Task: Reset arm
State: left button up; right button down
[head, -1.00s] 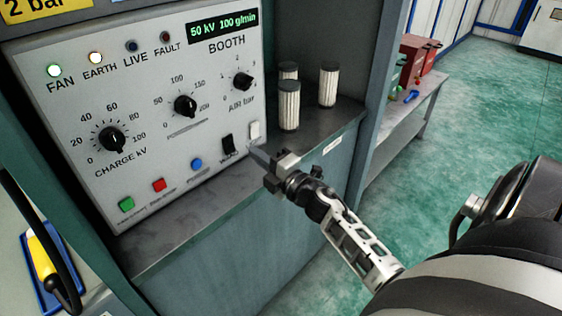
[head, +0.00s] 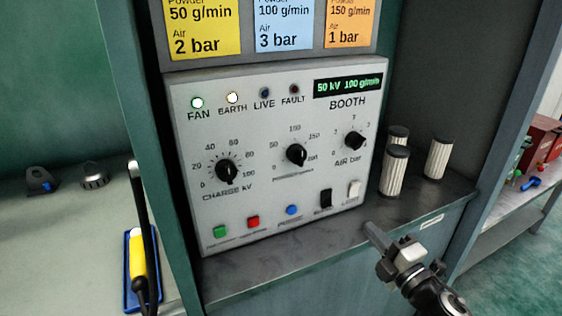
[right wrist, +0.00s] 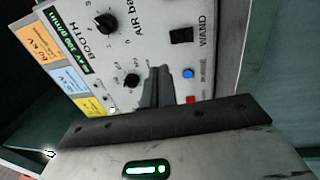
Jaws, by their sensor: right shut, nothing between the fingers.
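My right gripper (head: 376,236) is shut and empty. It hangs just in front of the booth control panel (head: 225,120), near its lower right corner and by the shelf edge. In the right wrist view its closed fingers (right wrist: 157,88) point toward the panel, with the blue button (right wrist: 188,73) beside them. I cannot tell from these views whether the fingertips touch anything. The panel's FAN and EARTH lamps are lit, while LIVE and FAULT are dark. Its display (head: 348,86) reads 50 kV 100 g/min. My left gripper is not in view.
Several white pleated filter cartridges (head: 437,159) stand on the shelf (head: 290,262) right of the panel. Yellow, blue and orange cards (head: 284,24) hang above. A blue tray with a yellow object (head: 138,252) is at left. A red box (head: 540,140) sits on the right bench.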

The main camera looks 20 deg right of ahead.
jog(key=s+a+f+m+g, duration=0.4)
jog(key=s+a+f+m, duration=0.3)
jog(key=a, duration=0.3)
jog(key=s+a+f+m+g+y, duration=0.1)
jog(key=s+a+f+m+g, duration=0.3)
jog(key=s+a+f+m, duration=0.3)
jog(key=a+f+m, duration=0.1)
jog(key=a+m, duration=0.1)
jog(key=a, duration=0.1)
jog(key=shift+s+a+f+m+g, duration=0.2)
jog(key=shift+s+f+m+g, duration=0.1)
jog(key=shift+f+g, duration=0.1)
